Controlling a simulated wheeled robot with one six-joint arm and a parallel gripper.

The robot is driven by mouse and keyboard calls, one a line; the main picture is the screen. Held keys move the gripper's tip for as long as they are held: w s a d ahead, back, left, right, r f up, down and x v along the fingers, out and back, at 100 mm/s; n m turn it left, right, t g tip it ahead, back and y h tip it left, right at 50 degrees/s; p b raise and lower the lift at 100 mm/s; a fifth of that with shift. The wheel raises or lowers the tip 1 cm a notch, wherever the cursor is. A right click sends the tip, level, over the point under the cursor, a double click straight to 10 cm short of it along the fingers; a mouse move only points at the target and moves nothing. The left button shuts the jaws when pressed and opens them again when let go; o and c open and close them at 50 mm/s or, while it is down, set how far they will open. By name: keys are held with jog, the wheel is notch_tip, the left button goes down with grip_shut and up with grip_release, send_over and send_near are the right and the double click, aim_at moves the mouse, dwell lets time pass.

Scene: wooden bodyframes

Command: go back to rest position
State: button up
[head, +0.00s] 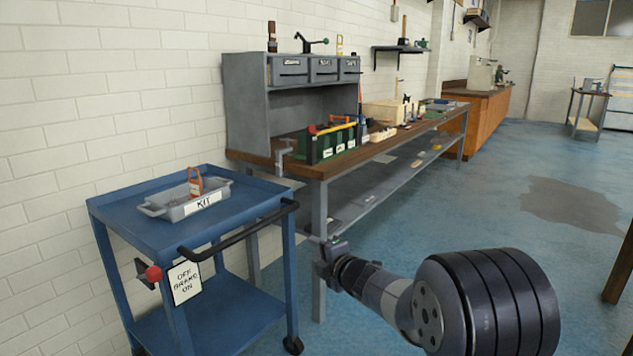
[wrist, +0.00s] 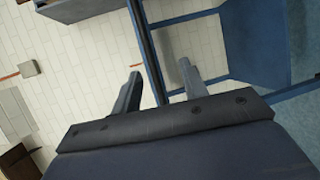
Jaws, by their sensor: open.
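My gripper (wrist: 160,92) shows in the wrist view with its two fingers apart and nothing between them. Behind the fingers there are dark blue-grey frame bars and the white brick wall. In the head view my arm reaches out from the lower right, and the gripper end (head: 328,256) is in front of the workbench's near leg, in open air. The fingers are too small there to make out. A blue cart (head: 115,207) stands to the left of the gripper, with a grey tray (head: 165,213) labelled KIT on its top. An orange-handled tool (head: 195,183) stands in the tray.
A long wooden-topped workbench (head: 415,137) runs along the wall, bearing a grey drawer cabinet (head: 240,110) and a green caddy (head: 335,143). A black handle (head: 235,232) juts from the cart's right side. Blue floor (head: 480,205) lies clear to the right of the bench.

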jog(key=s+d+p, duration=0.3)
jog(key=s+d, duration=0.7)
jog(key=d, duration=0.3)
jog(key=shift+d, duration=0.3)
